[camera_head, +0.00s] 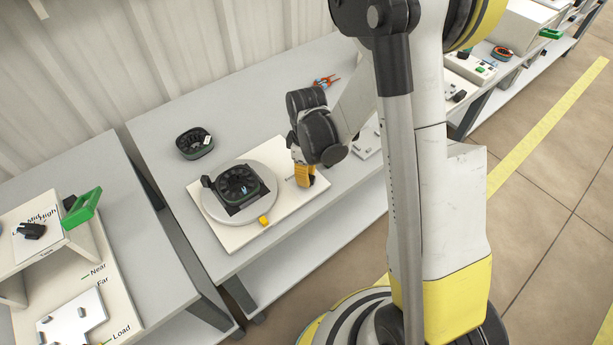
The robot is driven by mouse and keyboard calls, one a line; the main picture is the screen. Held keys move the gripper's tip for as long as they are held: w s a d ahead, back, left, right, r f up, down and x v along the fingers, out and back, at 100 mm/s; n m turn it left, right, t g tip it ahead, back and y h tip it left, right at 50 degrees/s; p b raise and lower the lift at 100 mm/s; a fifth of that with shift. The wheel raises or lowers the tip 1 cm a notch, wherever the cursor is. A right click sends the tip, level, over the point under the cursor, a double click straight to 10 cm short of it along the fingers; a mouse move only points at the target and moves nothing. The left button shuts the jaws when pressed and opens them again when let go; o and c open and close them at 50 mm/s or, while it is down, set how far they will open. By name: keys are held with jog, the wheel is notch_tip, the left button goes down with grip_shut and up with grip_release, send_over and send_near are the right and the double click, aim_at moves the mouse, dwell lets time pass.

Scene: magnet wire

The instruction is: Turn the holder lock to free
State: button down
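The holder is a white round disk (212,206) on a cream base board (238,237), carrying a black ring-shaped part (239,186) with small blue marks inside. A small yellow knob (263,220) sits at the disk's front right edge. A larger orange-yellow piece (304,177) stands on the right of the board. I cannot tell which of these is the lock. My gripper (298,157) points down right at the orange-yellow piece, to the right of the disk. The fingertips are small and partly hidden by my wrist, so contact and opening are unclear.
A second dark ring-shaped part (194,143) lies on the grey table (165,125) behind the board. Orange-handled pliers (326,80) lie at the back. Free table surface lies behind the board.

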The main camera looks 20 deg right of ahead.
jog(key=shift+n, duration=0.3)
jog(key=c, duration=1.3)
grip_release()
jog(key=shift+c, duration=0.2)
notch_tip(320, 180, up, 12)
